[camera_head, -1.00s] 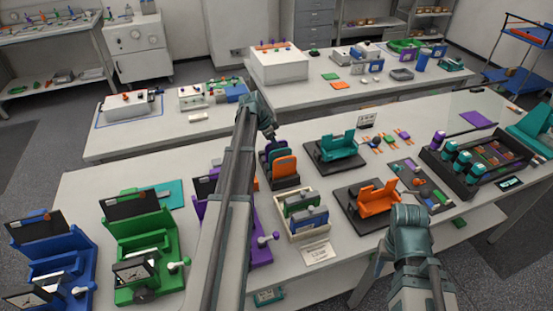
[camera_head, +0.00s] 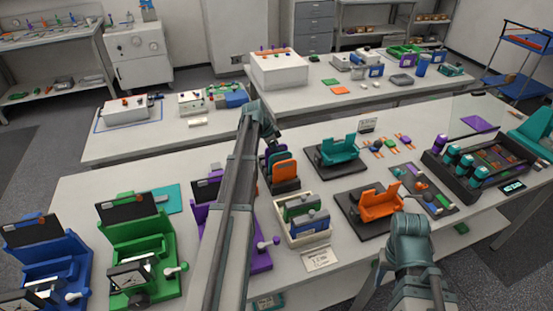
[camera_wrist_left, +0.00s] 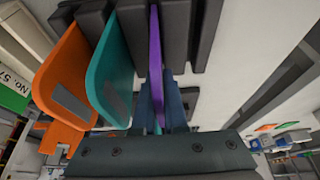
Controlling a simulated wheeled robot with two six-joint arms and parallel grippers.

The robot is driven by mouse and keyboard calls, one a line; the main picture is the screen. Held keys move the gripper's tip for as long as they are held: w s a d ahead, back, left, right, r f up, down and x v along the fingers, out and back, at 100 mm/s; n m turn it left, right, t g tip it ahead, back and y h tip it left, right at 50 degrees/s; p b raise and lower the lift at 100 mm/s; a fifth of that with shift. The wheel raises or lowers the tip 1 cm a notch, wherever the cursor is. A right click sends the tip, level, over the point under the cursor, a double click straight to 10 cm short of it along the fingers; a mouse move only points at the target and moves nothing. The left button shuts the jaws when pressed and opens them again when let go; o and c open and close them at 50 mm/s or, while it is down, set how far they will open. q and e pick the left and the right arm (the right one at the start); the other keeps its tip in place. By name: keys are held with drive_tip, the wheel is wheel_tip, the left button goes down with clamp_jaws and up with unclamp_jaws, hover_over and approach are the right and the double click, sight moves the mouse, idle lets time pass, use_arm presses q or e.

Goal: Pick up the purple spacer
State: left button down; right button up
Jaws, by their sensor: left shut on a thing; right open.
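The purple spacer (camera_wrist_left: 156,65) is a thin upright plate in the left wrist view, seen nearly edge-on. It stands beside a teal plate (camera_wrist_left: 112,75) and an orange plate (camera_wrist_left: 64,75) in a dark slotted rack (camera_wrist_left: 192,30). My left gripper (camera_wrist_left: 164,105) is shut on the purple spacer. In the head view the left gripper (camera_head: 274,138) is at the back of the rack (camera_head: 283,185), with the orange and teal plates in front; the purple spacer is mostly hidden there. My right gripper (camera_head: 409,228) is open and empty near the table's front edge, its fingertips mostly hidden.
A cream bin (camera_head: 291,238) stands in front of the rack. A teal holder (camera_head: 338,152) and an orange holder (camera_head: 378,200) stand to its right. Purple (camera_head: 250,258), green (camera_head: 130,232) and blue (camera_head: 50,250) stations are on the left. Clear table lies behind the rack.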

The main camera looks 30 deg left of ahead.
use_arm(q)
drive_tip(key=shift+r, duration=0.1)
wheel_tip(320, 180, up, 10)
drive_tip(key=p, duration=1)
